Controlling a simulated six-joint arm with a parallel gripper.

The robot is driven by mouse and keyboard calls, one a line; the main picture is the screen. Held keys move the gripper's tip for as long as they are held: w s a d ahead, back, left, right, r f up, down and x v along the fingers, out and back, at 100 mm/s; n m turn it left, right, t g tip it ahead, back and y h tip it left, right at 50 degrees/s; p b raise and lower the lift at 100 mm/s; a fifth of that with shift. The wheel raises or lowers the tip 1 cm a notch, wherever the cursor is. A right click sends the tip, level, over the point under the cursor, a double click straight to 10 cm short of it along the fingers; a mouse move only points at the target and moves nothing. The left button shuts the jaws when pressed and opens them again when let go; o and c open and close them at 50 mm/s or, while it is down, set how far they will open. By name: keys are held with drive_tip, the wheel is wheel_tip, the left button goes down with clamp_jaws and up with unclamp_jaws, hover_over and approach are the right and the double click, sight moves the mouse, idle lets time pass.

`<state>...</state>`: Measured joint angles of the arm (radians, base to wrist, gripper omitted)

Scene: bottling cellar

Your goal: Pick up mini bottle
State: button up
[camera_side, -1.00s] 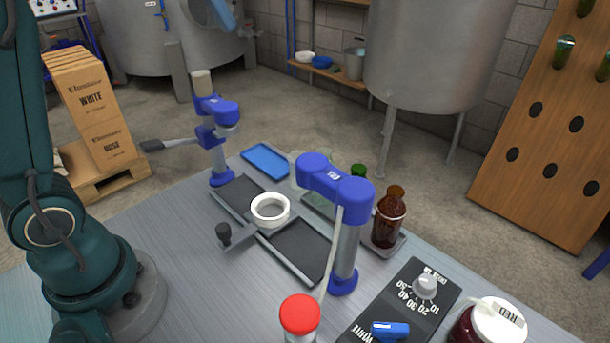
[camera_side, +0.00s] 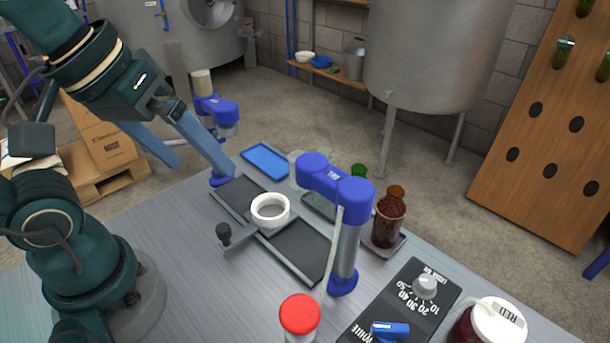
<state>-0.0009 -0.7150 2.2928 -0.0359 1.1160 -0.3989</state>
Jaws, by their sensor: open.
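A brown bottle (camera_side: 388,218) stands upright on a small grey tray (camera_side: 398,245) at the right of the bench. A green bottle (camera_side: 358,171) shows only its top behind the blue head of the front post. I cannot tell which of them is the mini bottle. My gripper (camera_side: 204,168) is at the upper left, its two long blue fingers spread and pointing down to the right. Nothing is between them. It is well left of both bottles, and one finger overlaps the rear blue post in the picture.
Blue-headed posts (camera_side: 336,181) flank a dark track (camera_side: 300,248) with a white ring (camera_side: 270,209). A blue tray (camera_side: 265,160) lies behind. A red-capped container (camera_side: 300,316), a dial panel (camera_side: 405,300) and a jar marked RED (camera_side: 490,325) occupy the front right. The left front bench is clear.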

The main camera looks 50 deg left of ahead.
drive_tip(key=f+m, duration=0.3)
drive_tip(key=shift+s+a+f, duration=0.3)
drive_tip(key=shift+f, duration=0.1)
drive_tip(key=shift+w+r+m, duration=0.15)
drive_tip(key=shift+w+m, duration=0.3)
drive_tip(key=shift+m, duration=0.35)
drive_tip(key=shift+c, duration=0.8)
